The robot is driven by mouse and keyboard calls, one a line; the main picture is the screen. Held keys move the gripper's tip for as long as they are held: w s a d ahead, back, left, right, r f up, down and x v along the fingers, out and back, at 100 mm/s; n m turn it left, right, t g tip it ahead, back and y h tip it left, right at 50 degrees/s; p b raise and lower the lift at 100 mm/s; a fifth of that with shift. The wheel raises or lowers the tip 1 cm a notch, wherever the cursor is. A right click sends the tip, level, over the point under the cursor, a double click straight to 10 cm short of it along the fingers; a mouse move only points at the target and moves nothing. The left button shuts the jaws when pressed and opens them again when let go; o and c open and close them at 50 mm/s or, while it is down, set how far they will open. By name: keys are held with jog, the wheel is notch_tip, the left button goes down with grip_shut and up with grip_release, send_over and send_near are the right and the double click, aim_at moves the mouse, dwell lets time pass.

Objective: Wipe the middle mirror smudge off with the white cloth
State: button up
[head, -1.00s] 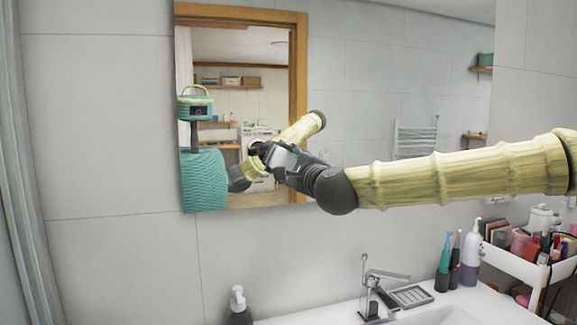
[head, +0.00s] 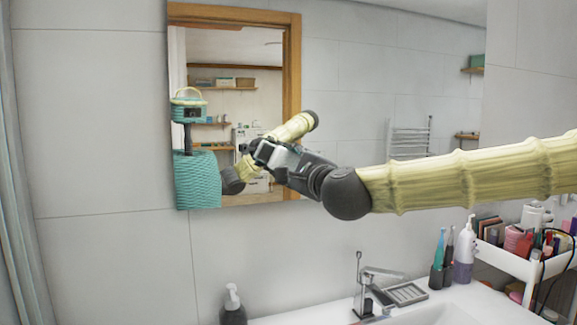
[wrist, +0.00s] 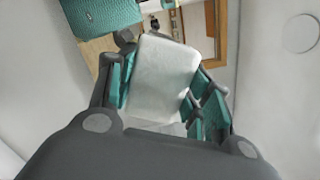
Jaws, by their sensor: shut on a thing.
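The wall mirror (head: 350,95) hangs above the sink and reflects a doorway, shelves and my own body. My gripper (head: 258,152) is in front of the mirror's lower left part, with its reflection close beside it. In the wrist view my gripper (wrist: 165,100) is shut on the white cloth (wrist: 163,72), a pale flat piece between its teal finger pads. I cannot tell whether the cloth touches the glass. I cannot make out the middle smudge or any other smudge on the mirror; my arm covers part of the lower mirror.
Below are a soap dispenser (head: 232,305), a faucet (head: 368,285), a soap dish (head: 407,293) and a toothbrush holder (head: 440,277) at the sink. A white cart (head: 505,262) with cosmetics stands at right. The wall left of the mirror is bare.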

jog(key=shift+b+v, duration=0.35)
jog(key=shift+v, duration=1.15)
jog(key=shift+s+a+r, duration=0.1)
jog(key=shift+a+r, duration=0.05)
jog(key=w+a+f+p, duration=0.2)
jog(key=w+f+p, duration=0.2)
jog(key=w, duration=0.2)
jog(key=shift+w+f, duration=0.2)
jog(key=shift+w, duration=0.05)
jog(key=shift+x, duration=1.2)
dwell(1.0)
jog(key=shift+d+f, duration=0.1)
jog(key=shift+d, duration=0.15)
